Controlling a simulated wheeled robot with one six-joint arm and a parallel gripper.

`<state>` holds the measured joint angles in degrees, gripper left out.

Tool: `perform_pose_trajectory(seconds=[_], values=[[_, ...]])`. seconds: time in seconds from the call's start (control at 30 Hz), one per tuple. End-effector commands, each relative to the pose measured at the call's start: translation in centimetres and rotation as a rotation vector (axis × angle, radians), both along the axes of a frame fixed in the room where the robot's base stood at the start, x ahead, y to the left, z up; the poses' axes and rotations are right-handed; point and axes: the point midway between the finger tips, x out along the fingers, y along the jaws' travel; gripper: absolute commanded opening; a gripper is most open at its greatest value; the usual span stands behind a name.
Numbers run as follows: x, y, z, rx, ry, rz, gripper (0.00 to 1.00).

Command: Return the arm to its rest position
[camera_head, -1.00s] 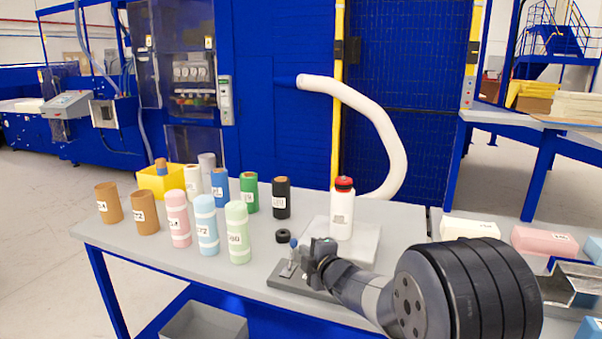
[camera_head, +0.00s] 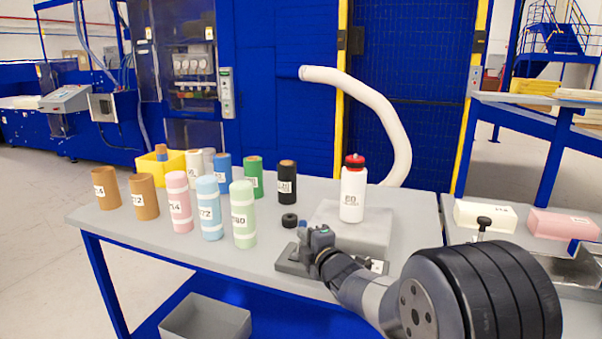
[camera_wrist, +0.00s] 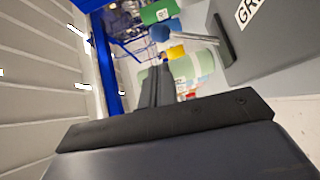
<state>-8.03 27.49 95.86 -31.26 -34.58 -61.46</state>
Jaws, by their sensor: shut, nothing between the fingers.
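My arm stretches in from the lower right, low over the table's front edge.
A white red-capped bottle (camera_head: 353,195) stands on a grey block (camera_head: 376,236) close behind my arm. A black ring (camera_head: 289,220) lies beside the gripper. Several coloured cylinders (camera_head: 243,215) and a yellow bin (camera_head: 144,165) stand at the left. White (camera_head: 486,216) and pink (camera_head: 562,225) blocks lie right.

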Motion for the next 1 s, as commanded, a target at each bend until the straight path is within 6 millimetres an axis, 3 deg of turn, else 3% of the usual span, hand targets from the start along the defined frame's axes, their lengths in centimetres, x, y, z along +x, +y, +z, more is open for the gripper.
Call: perform_pose_trajectory(seconds=[0.83, 1.0], values=[[-3.4, 1.2, -3.2, -0.174, -0.476, -0.004, 0.00], [-6.2, -0.4, -3.8, -0.176, -0.480, -0.005, 0.00]])
